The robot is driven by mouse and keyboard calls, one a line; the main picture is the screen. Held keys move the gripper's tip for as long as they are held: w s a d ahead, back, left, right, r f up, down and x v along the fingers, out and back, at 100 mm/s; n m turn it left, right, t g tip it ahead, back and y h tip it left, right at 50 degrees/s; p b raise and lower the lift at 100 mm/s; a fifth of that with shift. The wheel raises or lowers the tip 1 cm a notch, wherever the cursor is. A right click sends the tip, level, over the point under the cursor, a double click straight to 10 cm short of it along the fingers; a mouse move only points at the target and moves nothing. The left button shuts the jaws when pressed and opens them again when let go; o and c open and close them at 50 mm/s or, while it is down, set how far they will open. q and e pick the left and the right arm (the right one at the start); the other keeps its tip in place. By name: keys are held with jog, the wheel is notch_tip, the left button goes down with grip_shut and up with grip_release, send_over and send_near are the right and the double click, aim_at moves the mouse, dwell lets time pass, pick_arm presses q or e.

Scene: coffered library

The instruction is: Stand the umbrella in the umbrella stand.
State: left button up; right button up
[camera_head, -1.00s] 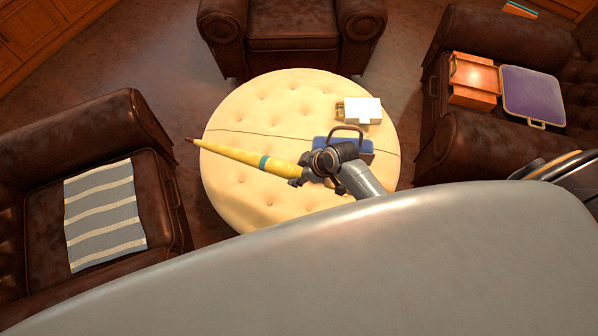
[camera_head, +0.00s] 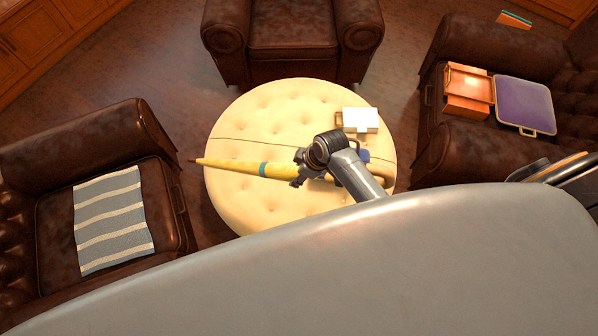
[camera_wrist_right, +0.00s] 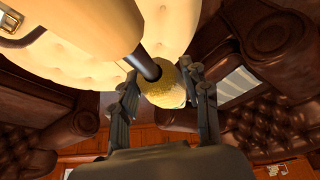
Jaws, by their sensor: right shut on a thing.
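The yellow umbrella (camera_head: 235,166) is furled, with a teal band and a dark tip pointing left. In the head view it is held across the cream ottoman. My right gripper (camera_head: 300,168) is shut on the umbrella near its handle end. In the right wrist view the umbrella's yellow cloth (camera_wrist_right: 168,88) sits between the fingers of my right gripper (camera_wrist_right: 165,95), with its dark shaft running toward the upper left. My left gripper is not in view. I see no umbrella stand in these frames.
The round cream ottoman (camera_head: 240,115) holds a white box (camera_head: 360,119) and a blue object (camera_head: 364,156) mostly hidden behind my arm. Brown leather seats surround it. A striped blanket (camera_head: 113,220) lies left; an orange box (camera_head: 467,90) and purple case (camera_head: 524,105) lie right.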

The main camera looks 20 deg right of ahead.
jog(key=shift+n+g+h, duration=0.8)
jog(key=shift+n, duration=0.1)
jog(key=shift+w+a+r+p, duration=0.1)
jog(key=shift+r+p, duration=1.75)
jog(key=shift+r, duration=0.95)
jog(key=shift+r+n+g+h+p, duration=0.25)
jog(key=shift+r+n+h+p, duration=0.35)
jog(key=shift+r, duration=0.7)
jog(key=shift+r+n+g+h+p, duration=0.25)
jog(key=shift+r+n+h+p, duration=0.35)
jog(key=shift+r, duration=0.65)
notch_tip(320, 180, up, 12)
jog(key=n+t+h, duration=0.3)
jog(key=n+h, duration=0.3)
jog(key=h, duration=0.2)
jog(key=shift+a+n+h+b, duration=0.25)
jog(key=shift+n+h+b, duration=0.05)
jog(key=shift+f, duration=0.1)
